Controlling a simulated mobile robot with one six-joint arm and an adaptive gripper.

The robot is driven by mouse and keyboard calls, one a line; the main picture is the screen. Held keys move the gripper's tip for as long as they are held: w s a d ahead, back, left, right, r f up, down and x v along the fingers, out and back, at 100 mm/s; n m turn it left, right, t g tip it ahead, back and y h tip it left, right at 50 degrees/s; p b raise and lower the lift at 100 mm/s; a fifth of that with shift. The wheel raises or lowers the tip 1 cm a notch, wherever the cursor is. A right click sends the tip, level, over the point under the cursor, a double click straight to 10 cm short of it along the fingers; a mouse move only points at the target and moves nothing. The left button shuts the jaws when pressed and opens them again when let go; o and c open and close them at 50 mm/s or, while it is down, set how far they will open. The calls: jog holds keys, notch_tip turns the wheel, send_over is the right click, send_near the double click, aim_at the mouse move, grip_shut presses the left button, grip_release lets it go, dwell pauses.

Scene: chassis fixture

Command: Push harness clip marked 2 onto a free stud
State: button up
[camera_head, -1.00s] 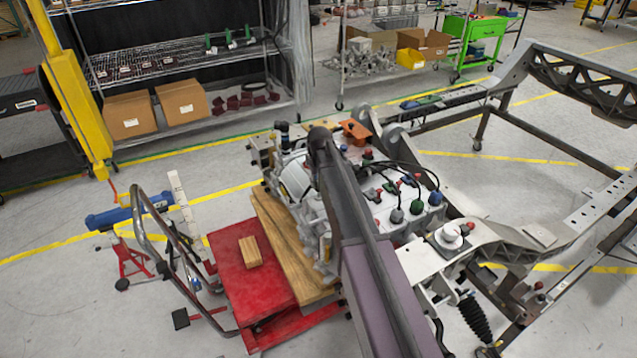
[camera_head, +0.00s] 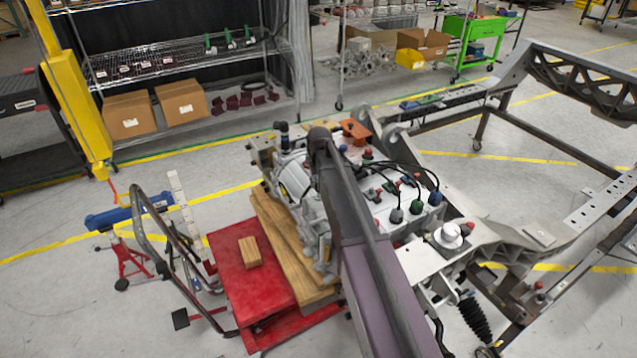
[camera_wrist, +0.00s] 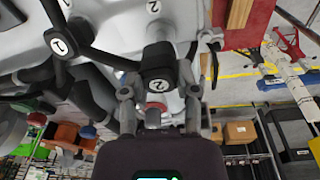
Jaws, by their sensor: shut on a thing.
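In the wrist view, my gripper (camera_wrist: 159,95) is shut on the black harness clip marked 2 (camera_wrist: 160,80), which sits between the two fingertips. Another black part marked 1 (camera_wrist: 60,44) is at the upper left. In the head view, my arm hides the gripper and the held clip.
In the head view, black cables and dark and green connectors (camera_head: 416,207) stand on the pale unit right of my arm. A red lift table (camera_head: 252,290) with a wooden block (camera_head: 250,252) is at left. The chassis frame (camera_head: 560,240) extends right.

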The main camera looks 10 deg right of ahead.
jog(key=shift+f, duration=0.25)
jog(key=shift+f+b, duration=0.35)
jog(key=shift+b, duration=0.2)
jog(key=shift+f+b, duration=0.85)
jog(key=o, duration=0.9)
jog(key=shift+r, duration=0.15)
notch_tip(320, 180, up, 6)
jog(key=p, duration=0.6)
jog(key=shift+d, duration=0.1)
jog(key=shift+m+g, duration=0.7)
jog(key=shift+g, duration=0.1)
jog(key=s, duration=2.9)
jog(key=shift+f, duration=0.2)
